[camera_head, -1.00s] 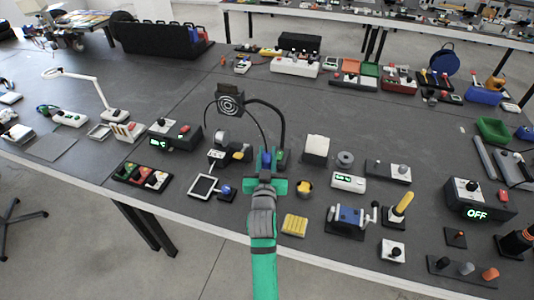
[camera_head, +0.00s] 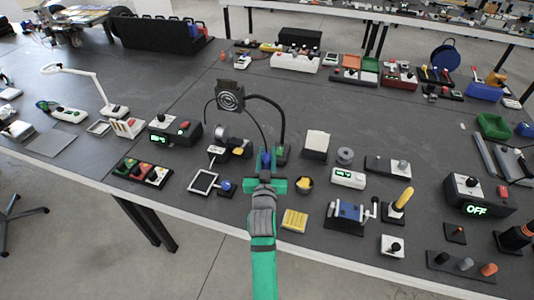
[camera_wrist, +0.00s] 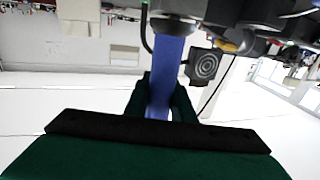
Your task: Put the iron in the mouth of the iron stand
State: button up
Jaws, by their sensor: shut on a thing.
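The iron (camera_head: 266,160) has a blue handle and points away from me, above the table. My gripper (camera_head: 265,182) is shut on it. In the wrist view the blue handle (camera_wrist: 166,75) stands between the two dark green fingers (camera_wrist: 160,105); its far end is hidden. What looks like the iron stand (camera_head: 238,152) is a dark block with yellow on it and a silver round part (camera_head: 221,132), ahead and left of my gripper.
A fan head (camera_head: 230,96) on a curved black arm rises just beyond the iron. A thin cable arcs beside it.

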jog(key=shift+f, duration=0.1)
jog(key=o, duration=1)
jog(key=shift+o, duration=0.2)
jog(key=shift+s, duration=0.1)
jog(key=s, duration=1)
jog(key=shift+s+a, duration=0.25)
jog(key=shift+s, duration=0.05)
notch_tip(320, 180, up, 10)
dwell(0.4)
